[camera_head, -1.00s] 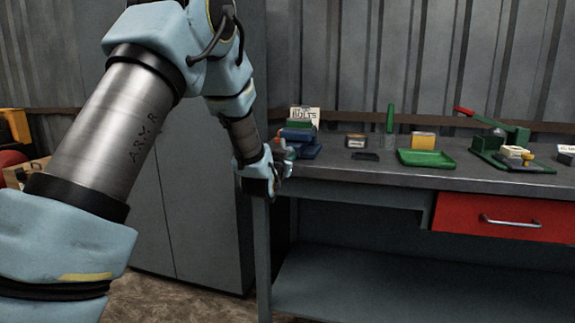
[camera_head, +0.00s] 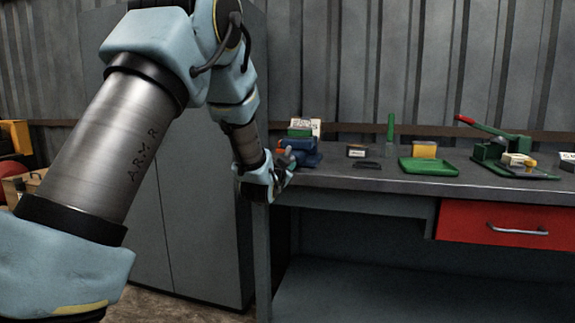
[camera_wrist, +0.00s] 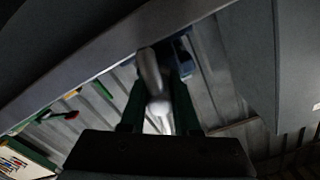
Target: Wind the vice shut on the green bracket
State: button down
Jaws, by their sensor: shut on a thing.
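The blue vice (camera_head: 308,152) stands at the left end of the bench top, partly hidden by my gripper. The green bracket (camera_head: 299,132) shows as a small green piece at the top of the vice; whether the jaws touch it I cannot tell. My gripper (camera_head: 287,164) is at the bench's left front edge, beside the vice. In the wrist view, the dark green fingers are shut on a light grey handle bar (camera_wrist: 151,75) between them. A blue part of the vice (camera_wrist: 184,58) shows just beyond the right finger.
The bench top (camera_head: 350,178) holds a small box (camera_head: 356,151), a dark flat piece (camera_head: 368,165), a green tray (camera_head: 428,170) and a green lever tool (camera_head: 500,140) to the right. A red drawer (camera_head: 490,222) is below. A grey cabinet (camera_head: 185,215) stands left of the bench.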

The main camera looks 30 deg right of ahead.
jog(key=shift+w+a+f, duration=0.1)
jog(key=shift+a+f, duration=0.1)
jog(key=shift+f, duration=0.05)
jog(key=c, duration=1)
grip_release()
jog(key=o, duration=0.3)
jog(key=shift+d+r, duration=0.1)
jog(key=shift+r, duration=0.05)
jog(key=v, duration=1.1)
jog(key=shift+b, duration=0.4)
jog(key=shift+w, duration=0.1)
